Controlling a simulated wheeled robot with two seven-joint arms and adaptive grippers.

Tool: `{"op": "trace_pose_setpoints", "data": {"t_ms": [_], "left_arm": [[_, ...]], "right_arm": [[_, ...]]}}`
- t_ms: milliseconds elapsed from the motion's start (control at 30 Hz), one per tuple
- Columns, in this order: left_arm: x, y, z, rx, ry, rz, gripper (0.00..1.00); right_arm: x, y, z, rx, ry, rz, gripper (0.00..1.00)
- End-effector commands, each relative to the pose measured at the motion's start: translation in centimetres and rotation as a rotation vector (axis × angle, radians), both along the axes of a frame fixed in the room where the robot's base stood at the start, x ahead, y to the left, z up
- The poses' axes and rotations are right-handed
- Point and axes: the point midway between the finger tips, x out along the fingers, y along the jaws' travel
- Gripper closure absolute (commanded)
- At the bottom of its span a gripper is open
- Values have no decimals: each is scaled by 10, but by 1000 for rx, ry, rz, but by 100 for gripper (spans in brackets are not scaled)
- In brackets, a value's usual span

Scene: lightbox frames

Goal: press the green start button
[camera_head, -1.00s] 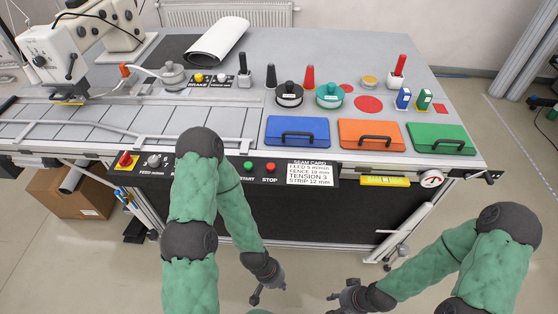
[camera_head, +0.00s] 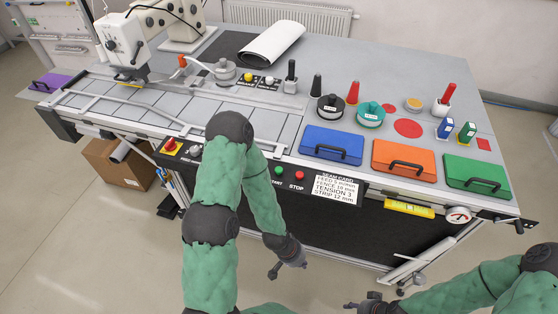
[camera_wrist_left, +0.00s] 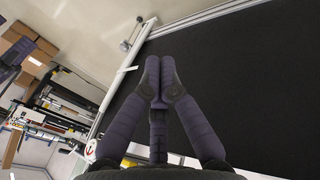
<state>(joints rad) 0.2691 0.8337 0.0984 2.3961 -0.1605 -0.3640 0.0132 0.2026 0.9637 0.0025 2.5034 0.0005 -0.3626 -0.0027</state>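The green start button (camera_head: 279,171) sits on the black control strip along the bench's front edge, labelled START. The red stop button (camera_head: 300,175) is just right of it. My left gripper (camera_head: 275,270) hangs in front of the bench, below and apart from the green button. In the left wrist view my left gripper's fingers (camera_wrist_left: 159,75) are together with nothing visible between them, and the buttons do not show there. My right gripper (camera_head: 362,304) is low at the bottom edge, partly cut off, and its fingers are too unclear to judge.
A seam card (camera_head: 338,190) lies right of the buttons. A red knob on a yellow plate (camera_head: 171,146) is on the strip's left. Blue (camera_head: 331,145), orange (camera_head: 404,159) and green (camera_head: 478,171) lidded bins line the front edge. Open floor lies before the bench.

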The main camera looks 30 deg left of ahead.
Motion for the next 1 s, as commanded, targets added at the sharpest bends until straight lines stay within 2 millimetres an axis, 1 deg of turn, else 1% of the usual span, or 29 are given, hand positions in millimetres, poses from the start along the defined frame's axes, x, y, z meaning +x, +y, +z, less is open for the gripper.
{"op": "trace_pose_setpoints", "data": {"t_ms": [33,267,367,400,467,500,633,700,800,900,1000], "left_arm": [[13,8,30,4,-37,-1,100],[64,46,109,30,-195,-30,100],[86,67,147,53,-270,-46,100],[96,78,163,66,-304,-53,100],[111,95,189,91,-362,-71,100],[121,107,204,112,-401,-85,100],[150,146,250,185,-521,-137,100],[161,165,272,225,-574,-163,100],[171,186,298,275,-628,-197,100],[176,199,313,308,-661,-220,100],[179,206,321,325,-676,-232,100]], "right_arm": [[0,0,26,0,-1,0,55],[0,0,85,0,0,0,55],[0,0,110,0,0,0,55],[0,0,119,0,0,0,55],[0,0,133,0,0,0,55],[0,0,140,0,0,0,55],[0,0,154,0,0,0,55],[0,0,161,0,0,0,55],[0,0,168,0,0,0,55],[0,0,172,0,0,0,55],[0,0,174,0,0,0,55]]}}
